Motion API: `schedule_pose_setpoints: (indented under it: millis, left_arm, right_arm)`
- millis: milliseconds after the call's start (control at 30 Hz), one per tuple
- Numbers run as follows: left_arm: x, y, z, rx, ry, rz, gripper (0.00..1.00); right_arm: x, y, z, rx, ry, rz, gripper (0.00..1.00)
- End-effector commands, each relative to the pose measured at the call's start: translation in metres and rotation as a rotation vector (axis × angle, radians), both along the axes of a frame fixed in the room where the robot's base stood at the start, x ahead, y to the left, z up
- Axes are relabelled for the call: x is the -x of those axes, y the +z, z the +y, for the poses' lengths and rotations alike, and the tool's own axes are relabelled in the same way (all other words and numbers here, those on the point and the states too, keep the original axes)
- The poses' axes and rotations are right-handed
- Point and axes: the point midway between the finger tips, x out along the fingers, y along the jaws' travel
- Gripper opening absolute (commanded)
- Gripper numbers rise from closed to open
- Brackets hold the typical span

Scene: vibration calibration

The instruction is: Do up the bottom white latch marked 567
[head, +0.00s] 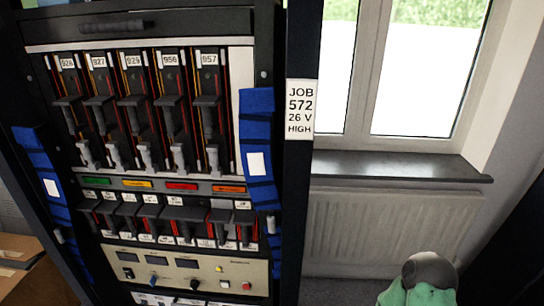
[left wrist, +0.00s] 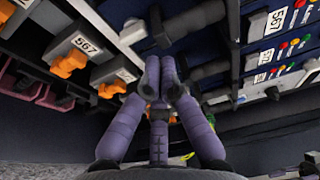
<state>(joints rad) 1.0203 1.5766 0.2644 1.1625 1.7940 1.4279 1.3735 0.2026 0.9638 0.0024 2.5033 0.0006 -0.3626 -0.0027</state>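A label reading 567 (left wrist: 86,46) is on a dark module at the upper left of the left wrist view. An orange lever (left wrist: 70,63) sits just below it, and a white part (left wrist: 131,32) sits to its right. I cannot tell whether that white part is the latch. My left gripper (left wrist: 160,67) has purple fingers that come together at the tips, below a dark grey lever (left wrist: 157,25). Nothing shows clearly between the tips, and contact with the lever cannot be told.
A rack of modules with dark levers (head: 143,150) stands left in the head view, with blue straps (head: 257,130) along its sides. A sign reads JOB 572 (head: 300,108). A window sill (head: 400,167) and radiator (head: 385,225) are to the right. Another orange lever (left wrist: 112,88) is near my fingers.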

Motion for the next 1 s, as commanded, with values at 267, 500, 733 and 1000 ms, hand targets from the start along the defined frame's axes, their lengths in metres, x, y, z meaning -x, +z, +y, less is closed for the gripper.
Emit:
schedule_pose_setpoints:
  millis: [267, 500, 733, 1000]
  left_arm:
    - [0.029, 0.0, 0.003, 0.001, 0.003, 0.001, 0.0]
    - [0.048, 0.0, 0.004, 0.0, 0.001, 0.0, 0.0]
    - [0.049, 0.0, 0.004, -0.001, 0.0, 0.0, 0.0]
    - [0.046, 0.01, -0.035, -0.071, -0.148, 0.022, 0.0]
  right_arm:
    - [0.0, 0.0, 0.0, 0.0, 0.0, 0.0, 0.4]
    - [0.0, 0.0, 0.0, 0.0, 0.0, 0.0, 0.4]
    - [0.0, 0.0, 0.0, 0.0, 0.0, 0.0, 0.4]
    - [0.0, 0.005, 0.0, 0.0, 0.0, 0.0, 0.4]
